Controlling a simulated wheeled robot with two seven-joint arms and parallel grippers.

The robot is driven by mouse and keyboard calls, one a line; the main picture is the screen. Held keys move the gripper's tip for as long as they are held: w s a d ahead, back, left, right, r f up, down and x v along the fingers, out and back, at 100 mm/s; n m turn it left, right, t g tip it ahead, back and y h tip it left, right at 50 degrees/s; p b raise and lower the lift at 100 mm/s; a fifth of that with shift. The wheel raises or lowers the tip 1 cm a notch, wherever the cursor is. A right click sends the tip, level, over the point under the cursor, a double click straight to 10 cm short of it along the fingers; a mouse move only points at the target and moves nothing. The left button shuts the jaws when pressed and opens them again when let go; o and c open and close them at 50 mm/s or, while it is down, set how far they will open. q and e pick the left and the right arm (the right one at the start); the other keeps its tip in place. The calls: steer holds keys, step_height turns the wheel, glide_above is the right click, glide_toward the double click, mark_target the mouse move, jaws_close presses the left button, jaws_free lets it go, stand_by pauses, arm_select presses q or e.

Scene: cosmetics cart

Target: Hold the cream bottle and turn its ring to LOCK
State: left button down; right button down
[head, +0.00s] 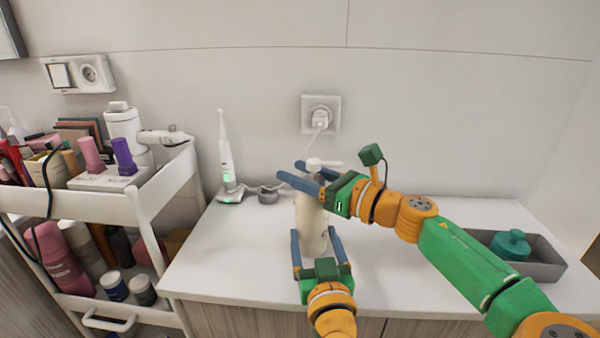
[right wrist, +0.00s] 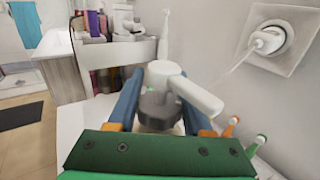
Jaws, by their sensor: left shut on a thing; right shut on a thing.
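The cream bottle (head: 312,232) stands upright on the white counter, with a white pump head (head: 318,164) on top. My left gripper (head: 315,238) is shut on its lower body, one blue finger on each side. My right gripper (head: 294,172) reaches in from the right and is shut at the neck, just below the pump head. In the right wrist view the dark grey ring (right wrist: 157,110) sits between the blue fingers, under the white pump head (right wrist: 165,75), whose spout points to the lower right. Any LOCK mark is not readable; the head view hides the ring behind my right gripper.
A white cart (head: 150,195) full of cosmetics stands at the left. A wall socket (head: 320,115) with a plug is behind. A grey tray (head: 548,270) holding a teal jar (head: 511,245) is at the right.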

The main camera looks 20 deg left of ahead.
steer(key=shift+c, duration=1.5)
jaws_free()
steer(key=shift+d, duration=0.1)
steer(key=v, duration=1.2)
